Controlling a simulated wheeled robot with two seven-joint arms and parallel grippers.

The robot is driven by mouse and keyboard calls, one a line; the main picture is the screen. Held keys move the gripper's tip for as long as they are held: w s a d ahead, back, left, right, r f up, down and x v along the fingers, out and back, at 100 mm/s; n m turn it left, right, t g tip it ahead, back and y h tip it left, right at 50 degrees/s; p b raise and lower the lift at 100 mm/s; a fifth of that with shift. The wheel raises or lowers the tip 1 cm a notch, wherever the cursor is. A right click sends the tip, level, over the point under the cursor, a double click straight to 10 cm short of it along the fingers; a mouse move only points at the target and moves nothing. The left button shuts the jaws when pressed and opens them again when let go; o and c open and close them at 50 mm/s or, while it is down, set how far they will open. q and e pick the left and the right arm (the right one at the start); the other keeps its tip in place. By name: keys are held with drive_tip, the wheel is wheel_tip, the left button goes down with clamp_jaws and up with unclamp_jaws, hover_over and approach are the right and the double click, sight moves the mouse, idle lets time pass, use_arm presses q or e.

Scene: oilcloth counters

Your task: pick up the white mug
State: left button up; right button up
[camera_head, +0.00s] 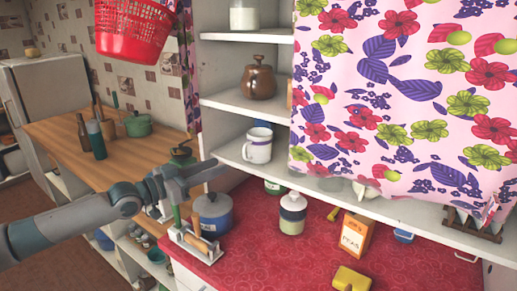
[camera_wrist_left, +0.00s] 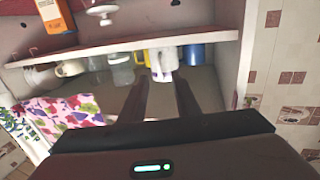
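The white mug (camera_head: 258,146) stands upright on the lower shelf of the white unit, left of the floral curtain. It has a dark rim and a dark mark on its side. My left gripper (camera_head: 212,170) is at the left of the mug, slightly lower in the picture and apart from it. In the left wrist view the two fingers (camera_wrist_left: 163,84) are spread with nothing between them, and the mug (camera_wrist_left: 162,64) shows beyond their tips. My right gripper is in neither view.
The floral curtain (camera_head: 400,90) hangs close to the mug's right. Free shelf shows left of the mug.

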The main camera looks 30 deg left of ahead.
sight(256, 148)
use_arm(q)
drive_tip(key=shift+p+x, duration=0.55)
drive_tip(key=shift+x, duration=1.4)
drive_tip(key=shift+r+p+x, duration=0.2)
drive_tip(key=shift+p+x, duration=1.4)
drive_tip(key=shift+x, duration=0.95)
drive_tip(key=shift+d, duration=0.15)
drive_tip(key=shift+r, duration=0.1)
clamp_jaws()
